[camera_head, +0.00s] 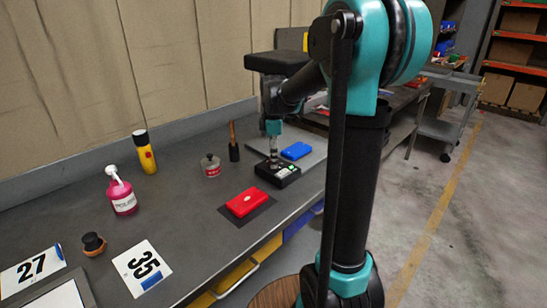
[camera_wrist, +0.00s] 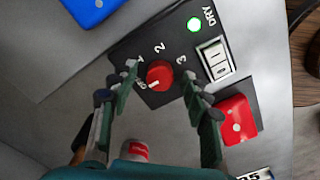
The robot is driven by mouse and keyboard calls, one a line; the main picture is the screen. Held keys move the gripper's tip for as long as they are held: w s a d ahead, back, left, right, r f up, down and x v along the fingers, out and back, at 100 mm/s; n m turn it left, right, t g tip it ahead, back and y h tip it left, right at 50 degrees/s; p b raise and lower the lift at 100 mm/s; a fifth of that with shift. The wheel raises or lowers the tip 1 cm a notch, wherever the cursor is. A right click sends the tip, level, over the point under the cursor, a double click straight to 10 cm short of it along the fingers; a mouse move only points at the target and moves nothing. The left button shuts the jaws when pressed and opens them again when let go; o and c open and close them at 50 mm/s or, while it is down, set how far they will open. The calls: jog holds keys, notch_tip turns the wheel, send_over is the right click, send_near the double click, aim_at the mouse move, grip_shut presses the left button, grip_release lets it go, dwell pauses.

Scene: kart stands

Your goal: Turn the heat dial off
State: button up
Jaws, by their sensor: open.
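The heat dial is a round red knob (camera_wrist: 159,75) on a black control box (camera_wrist: 132,47) with the numbers 1, 2 and 3 around it. A small pale mark shows on the knob's lower-left part; the label there is too small to read surely. The box also shows in the head view (camera_head: 277,172), where the knob is hard to make out. My gripper (camera_wrist: 158,92) is open, its fingertips on the left and right sides of the knob. I cannot tell whether they touch it. In the head view my gripper (camera_head: 273,158) points down over the box.
The box carries a lit green light (camera_wrist: 194,25) marked DRY and a white switch (camera_wrist: 214,57). A red case (camera_head: 247,202) and a blue case (camera_head: 296,150) lie close by. A jar (camera_head: 211,166) and a wooden-handled tool (camera_head: 233,141) stand left of it.

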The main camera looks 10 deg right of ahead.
notch_tip(320, 180, up, 12)
dwell(0.6)
